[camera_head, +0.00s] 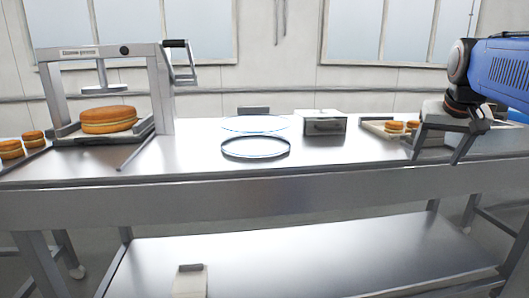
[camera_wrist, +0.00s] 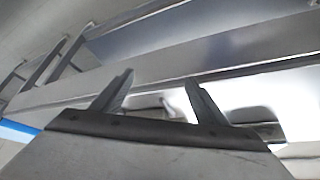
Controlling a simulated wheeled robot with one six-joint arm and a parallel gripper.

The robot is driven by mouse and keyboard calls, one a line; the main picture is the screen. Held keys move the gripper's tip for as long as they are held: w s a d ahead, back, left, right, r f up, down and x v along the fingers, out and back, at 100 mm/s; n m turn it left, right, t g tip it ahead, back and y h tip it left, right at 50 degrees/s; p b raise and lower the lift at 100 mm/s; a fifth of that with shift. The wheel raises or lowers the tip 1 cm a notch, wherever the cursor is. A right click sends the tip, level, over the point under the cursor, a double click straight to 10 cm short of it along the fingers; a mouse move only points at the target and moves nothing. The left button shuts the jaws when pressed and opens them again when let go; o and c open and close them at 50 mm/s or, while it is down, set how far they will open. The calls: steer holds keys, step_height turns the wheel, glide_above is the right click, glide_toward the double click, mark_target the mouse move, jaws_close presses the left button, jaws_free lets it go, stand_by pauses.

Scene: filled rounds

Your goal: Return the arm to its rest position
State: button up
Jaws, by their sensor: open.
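My gripper (camera_head: 437,150) is at the right of the head view, at the end of my blue arm, with its fingers pointing down near the table's front edge. In the wrist view its two fingers (camera_wrist: 157,95) stand wide apart with nothing held between them. Part of my arm runs out of the head view at the right edge.
A steel table (camera_head: 330,172) spans the view. A press (camera_head: 160,90) with a large round cake (camera_head: 108,120) stands left. A round ring (camera_head: 255,148) and a metal box (camera_head: 323,123) are mid-table. A tray (camera_head: 375,128) with small rounds (camera_head: 394,127) lies beside my gripper.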

steer(key=s+a+f+n+y, duration=0.1)
steer(key=s+a+f+n, duration=0.1)
steer(key=s+a+f, duration=0.7)
steer(key=s+a+f+n+y, duration=0.1)
steer(key=s+a+f+n, duration=0.2)
steer(key=s+a+f, duration=0.6)
step_height(320, 180, down, 7)
steer(key=shift+s+a+f, duration=0.15)
steer(key=shift+s, duration=0.6)
